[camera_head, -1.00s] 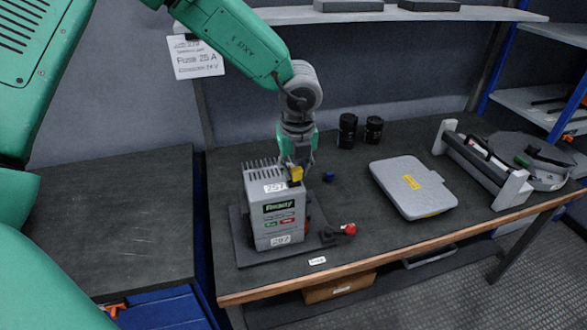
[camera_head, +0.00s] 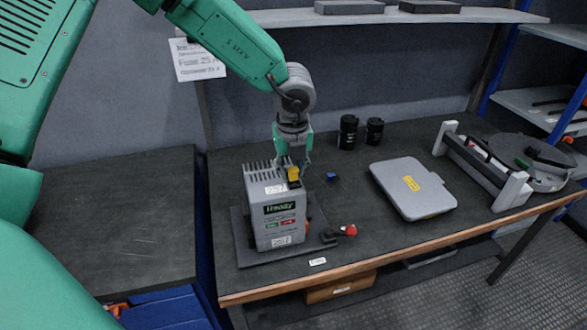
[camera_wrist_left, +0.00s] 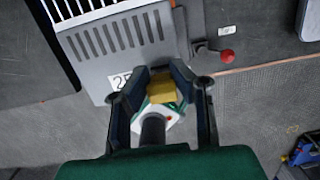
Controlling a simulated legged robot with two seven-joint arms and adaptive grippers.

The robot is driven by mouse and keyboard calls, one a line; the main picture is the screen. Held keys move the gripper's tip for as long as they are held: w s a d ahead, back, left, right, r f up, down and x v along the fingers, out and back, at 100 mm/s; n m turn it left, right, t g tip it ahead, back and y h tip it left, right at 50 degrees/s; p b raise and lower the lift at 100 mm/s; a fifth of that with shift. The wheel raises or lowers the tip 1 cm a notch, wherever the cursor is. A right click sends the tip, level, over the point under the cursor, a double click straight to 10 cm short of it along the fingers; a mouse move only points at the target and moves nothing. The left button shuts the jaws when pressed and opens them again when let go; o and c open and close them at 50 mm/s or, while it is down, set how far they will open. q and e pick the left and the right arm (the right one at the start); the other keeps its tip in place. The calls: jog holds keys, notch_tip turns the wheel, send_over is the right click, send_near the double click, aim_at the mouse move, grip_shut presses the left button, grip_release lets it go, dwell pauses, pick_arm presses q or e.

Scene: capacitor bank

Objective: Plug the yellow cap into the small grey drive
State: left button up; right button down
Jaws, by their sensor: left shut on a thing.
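The small grey drive (camera_head: 278,215) stands upright on a dark base plate on the table, with slots on top and a label and buttons on its front. In the left wrist view the drive's slotted top (camera_wrist_left: 115,45) lies just beyond the fingers. My left gripper (camera_head: 294,170) is shut on the yellow cap (camera_head: 293,174), at the drive's upper right edge. The left wrist view shows the yellow cap (camera_wrist_left: 161,88) between both fingers (camera_wrist_left: 160,84). Whether the cap touches the drive I cannot tell. My right gripper is not in view.
A red-knobbed lever (camera_head: 348,230) sits at the base plate's right. A small blue piece (camera_head: 331,177) lies behind it. Two black cylinders (camera_head: 348,132), a grey case (camera_head: 412,187) and a grey frame fixture (camera_head: 482,165) stand further right. The front table strip is free.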

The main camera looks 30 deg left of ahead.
pick_arm(q)
jog(key=shift+a+f+b, duration=0.1)
jog(key=shift+f+b, duration=0.25)
jog(key=shift+f, duration=0.3)
jog(key=shift+s+f, duration=0.1)
jog(key=shift+f, duration=0.15)
jog(key=shift+c, duration=0.2)
jog(key=shift+s+f, duration=0.15)
jog(key=shift+f, duration=0.05)
grip_shut()
jog(key=o, duration=0.7)
grip_release()
jog(key=shift+f, duration=0.1)
jog(key=o, duration=0.3)
jog(key=shift+f, duration=0.1)
jog(key=shift+w, duration=0.2)
